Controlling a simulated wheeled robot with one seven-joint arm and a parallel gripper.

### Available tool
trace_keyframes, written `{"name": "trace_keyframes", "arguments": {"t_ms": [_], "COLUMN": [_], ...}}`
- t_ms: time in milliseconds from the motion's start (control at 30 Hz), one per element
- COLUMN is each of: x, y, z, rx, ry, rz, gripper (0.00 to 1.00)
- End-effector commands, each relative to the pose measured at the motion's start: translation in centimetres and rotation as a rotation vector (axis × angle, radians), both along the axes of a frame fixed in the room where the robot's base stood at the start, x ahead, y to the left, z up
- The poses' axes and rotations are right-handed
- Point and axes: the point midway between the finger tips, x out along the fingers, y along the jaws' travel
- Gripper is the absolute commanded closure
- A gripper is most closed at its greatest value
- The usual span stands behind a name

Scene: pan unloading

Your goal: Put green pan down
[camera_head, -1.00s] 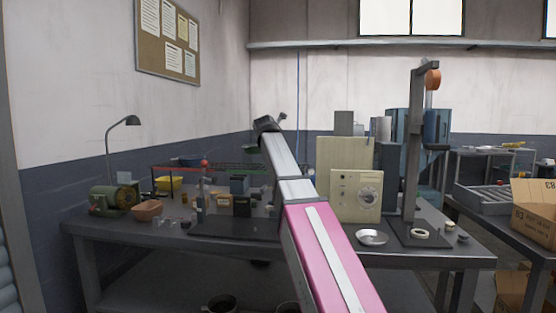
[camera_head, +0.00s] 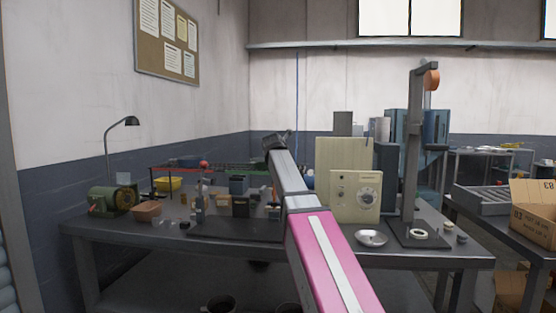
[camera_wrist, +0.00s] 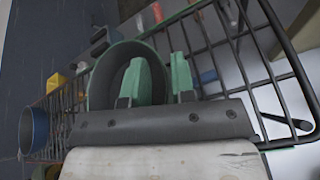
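The green pan (camera_wrist: 99,82), a round dark grey-green vessel, shows in the wrist view right at my gripper (camera_wrist: 163,78). One green fingertip is inside the pan and the other is outside, with the pan's wall between them. The fingers look shut on that wall. The pan is seen tilted, over a dark wire rack (camera_wrist: 238,35). In the head view my gripper (camera_head: 278,140) is at the far end of my arm, above the back of the workbench; the pan cannot be made out clearly there.
A blue round pan (camera_wrist: 34,130) sits at the left in the wrist view. On the workbench (camera_head: 130,229) are a yellow bowl (camera_head: 168,183), a brown bowl (camera_head: 147,210), a silver bowl (camera_head: 371,238), a beige box with a dial (camera_head: 355,197) and a tall stand (camera_head: 411,150).

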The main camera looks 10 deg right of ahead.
Motion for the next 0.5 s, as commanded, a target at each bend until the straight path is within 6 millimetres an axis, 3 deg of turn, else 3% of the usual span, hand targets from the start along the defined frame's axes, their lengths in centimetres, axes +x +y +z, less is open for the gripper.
{"name": "trace_keyframes", "arguments": {"t_ms": [333,500], "x": [-0.2,-1.7], "y": [0.0,0.5], "z": [0.1,0.7], "rx": [0.0,0.0], "ry": [0.0,0.0], "rz": [0.0,0.001], "gripper": [0.66,0.66]}}
